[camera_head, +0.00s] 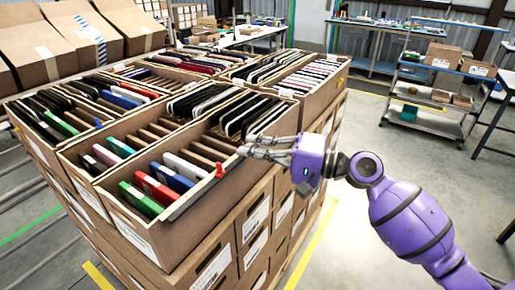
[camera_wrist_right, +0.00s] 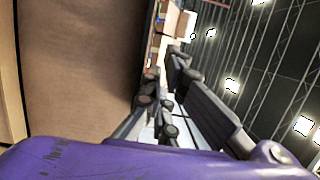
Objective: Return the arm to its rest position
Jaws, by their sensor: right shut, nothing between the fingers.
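My right arm, purple with dark joints, comes in from the right in the head view. Its gripper (camera_head: 246,149) is shut and empty, at the near right edge of the front open carton (camera_head: 140,232), close to a small red piece (camera_head: 219,170) on the carton's rim. I cannot tell if the fingers touch the carton. In the right wrist view the gripper's dark fingers (camera_wrist_right: 165,95) extend beside a brown cardboard surface (camera_wrist_right: 80,70). My left gripper is not in view.
Open cartons with phone-like items in several colours top a stack of boxes (camera_head: 255,222). More cartons (camera_head: 85,35) stand at the back left. A grey trolley (camera_head: 425,118) stands at the right. Grey floor (camera_head: 345,105) with yellow lines lies clear between the stack and trolley.

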